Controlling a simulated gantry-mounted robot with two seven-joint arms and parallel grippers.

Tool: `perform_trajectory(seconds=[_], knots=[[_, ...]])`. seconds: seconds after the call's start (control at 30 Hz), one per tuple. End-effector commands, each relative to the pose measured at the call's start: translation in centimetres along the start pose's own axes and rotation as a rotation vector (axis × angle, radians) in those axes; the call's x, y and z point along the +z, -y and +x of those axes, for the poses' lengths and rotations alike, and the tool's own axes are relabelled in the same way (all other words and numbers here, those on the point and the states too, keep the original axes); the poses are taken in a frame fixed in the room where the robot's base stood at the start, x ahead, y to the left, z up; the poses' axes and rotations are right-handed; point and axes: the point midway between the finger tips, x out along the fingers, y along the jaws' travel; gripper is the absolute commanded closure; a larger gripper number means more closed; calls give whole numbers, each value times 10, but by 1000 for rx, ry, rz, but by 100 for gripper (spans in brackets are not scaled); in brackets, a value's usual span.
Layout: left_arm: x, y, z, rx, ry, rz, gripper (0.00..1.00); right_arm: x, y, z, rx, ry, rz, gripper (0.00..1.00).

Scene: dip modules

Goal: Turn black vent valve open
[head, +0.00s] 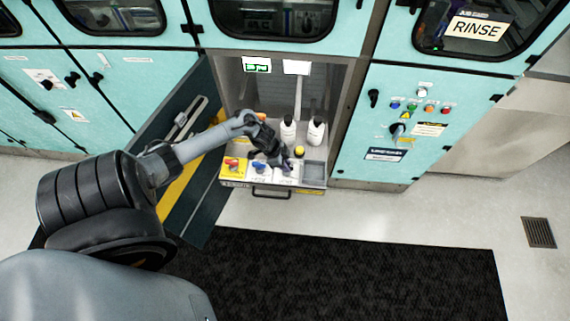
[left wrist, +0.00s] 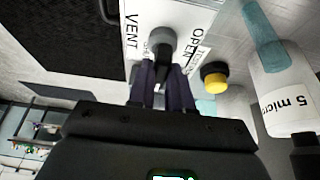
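The black vent valve (left wrist: 162,42) is a dark round knob with a bar handle, on a white panel lettered VENT and OPEN in the left wrist view. The handle points down in that picture, toward my gripper. My left gripper (left wrist: 163,72) has its two dark purple fingers on either side of the handle, very close to it. I cannot tell whether they press on it. In the head view my left gripper (head: 284,160) is over the valve row at the front of the open bay and hides most of the vent valve. My right gripper is not in view.
Beside it are a red valve (head: 232,163) on a yellow plate, a blue valve (head: 259,166) and a yellow-topped button (head: 299,153). White bottles (head: 316,132) stand behind. An open dark door (head: 196,150) flanks the bay on the left.

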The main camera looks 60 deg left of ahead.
Motion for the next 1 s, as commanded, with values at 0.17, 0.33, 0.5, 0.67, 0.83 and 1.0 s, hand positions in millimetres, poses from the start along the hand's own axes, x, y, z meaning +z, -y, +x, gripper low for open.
perform_trajectory(seconds=[0.17,0.33,0.5,0.67,0.83,1.0], knots=[[1,0,1,0,2,-2,100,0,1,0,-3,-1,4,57],[1,0,0,-4,3,-11,100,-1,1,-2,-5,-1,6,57],[1,-2,-1,-20,4,-55,100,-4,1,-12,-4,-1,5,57],[0,-3,-4,-53,6,-138,100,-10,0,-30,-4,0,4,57],[0,-4,-4,-106,6,-269,100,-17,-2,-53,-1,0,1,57],[0,-6,-4,-166,8,-417,100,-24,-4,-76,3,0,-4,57]])
